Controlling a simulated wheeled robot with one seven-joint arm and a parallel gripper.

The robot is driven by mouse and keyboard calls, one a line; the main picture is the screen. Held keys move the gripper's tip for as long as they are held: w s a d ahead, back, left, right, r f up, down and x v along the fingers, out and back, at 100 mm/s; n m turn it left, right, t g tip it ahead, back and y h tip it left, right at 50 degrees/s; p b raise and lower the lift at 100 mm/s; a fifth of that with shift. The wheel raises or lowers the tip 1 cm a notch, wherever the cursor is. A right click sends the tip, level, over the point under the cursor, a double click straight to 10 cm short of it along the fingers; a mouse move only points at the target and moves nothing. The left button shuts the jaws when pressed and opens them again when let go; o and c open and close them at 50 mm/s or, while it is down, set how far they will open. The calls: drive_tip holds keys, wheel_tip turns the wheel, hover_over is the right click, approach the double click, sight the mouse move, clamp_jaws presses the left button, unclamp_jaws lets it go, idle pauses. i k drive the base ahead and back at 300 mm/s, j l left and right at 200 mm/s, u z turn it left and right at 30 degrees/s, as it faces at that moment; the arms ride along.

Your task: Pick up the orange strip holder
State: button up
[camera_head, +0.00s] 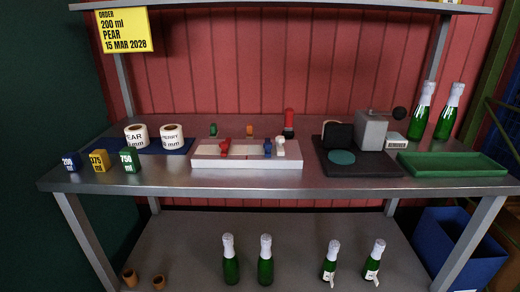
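A small orange object (249,130), which looks like the orange strip holder, stands at the back of the metal table, behind the white tray. It is small in the picture, so its detail is hard to tell. A small green object (213,130) stands to its left, and a taller red and dark object (289,122) stands to its right. My gripper is not in view.
The white tray (246,165) holds red, blue and white pieces in front. Two label rolls (136,135) stand left. A dark board (360,168) with a grey machine (371,130), a green tray (452,165) and two bottles (421,112) are right. A shelf (270,7) hangs above.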

sight(249, 131)
drive_tip(key=i+j+u, duration=0.65)
drive_tip(key=i, duration=0.35)
drive_tip(key=k+l, duration=0.05)
drive_tip(key=l, duration=0.05)
